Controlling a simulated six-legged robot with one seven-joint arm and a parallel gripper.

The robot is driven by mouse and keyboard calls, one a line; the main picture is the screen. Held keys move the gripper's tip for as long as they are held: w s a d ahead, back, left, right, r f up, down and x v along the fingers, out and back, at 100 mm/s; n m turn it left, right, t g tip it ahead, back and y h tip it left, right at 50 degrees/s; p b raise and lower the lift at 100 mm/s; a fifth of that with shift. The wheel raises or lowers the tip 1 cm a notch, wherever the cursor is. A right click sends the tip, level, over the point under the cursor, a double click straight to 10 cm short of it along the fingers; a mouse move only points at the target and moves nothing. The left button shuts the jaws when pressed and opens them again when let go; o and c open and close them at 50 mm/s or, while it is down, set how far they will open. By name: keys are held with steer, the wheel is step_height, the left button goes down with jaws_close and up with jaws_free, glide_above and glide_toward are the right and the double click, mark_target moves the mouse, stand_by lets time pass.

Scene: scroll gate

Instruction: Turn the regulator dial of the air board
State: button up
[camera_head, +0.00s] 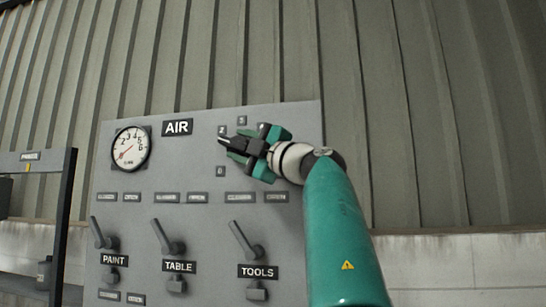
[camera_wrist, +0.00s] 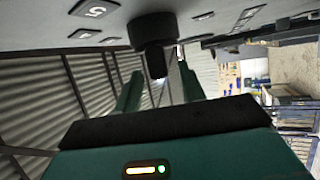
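The air board (camera_head: 200,215) is a grey panel marked AIR. The regulator dial (camera_head: 244,145) is a black knob at its upper right, largely covered by my gripper in the head view. In the wrist view the dial (camera_wrist: 155,40) is a dark round base with a narrower grip standing out of the panel. My gripper (camera_head: 252,148) is at the dial. In the wrist view its two teal fingers (camera_wrist: 157,82) stand apart on either side of the narrow grip, with gaps showing on both sides. Number plates (camera_head: 220,171) surround the dial.
A round pressure gauge (camera_head: 131,147) with a red needle sits at the board's upper left. Levers marked PAINT (camera_head: 103,233), TABLE (camera_head: 167,238) and TOOLS (camera_head: 244,241) stick out below. A dark frame (camera_head: 66,210) stands at left. A corrugated wall (camera_head: 420,120) is behind.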

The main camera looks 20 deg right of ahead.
steer(key=v, duration=1.2)
steer(key=shift+s+f, duration=0.15)
steer(key=shift+d, duration=0.1)
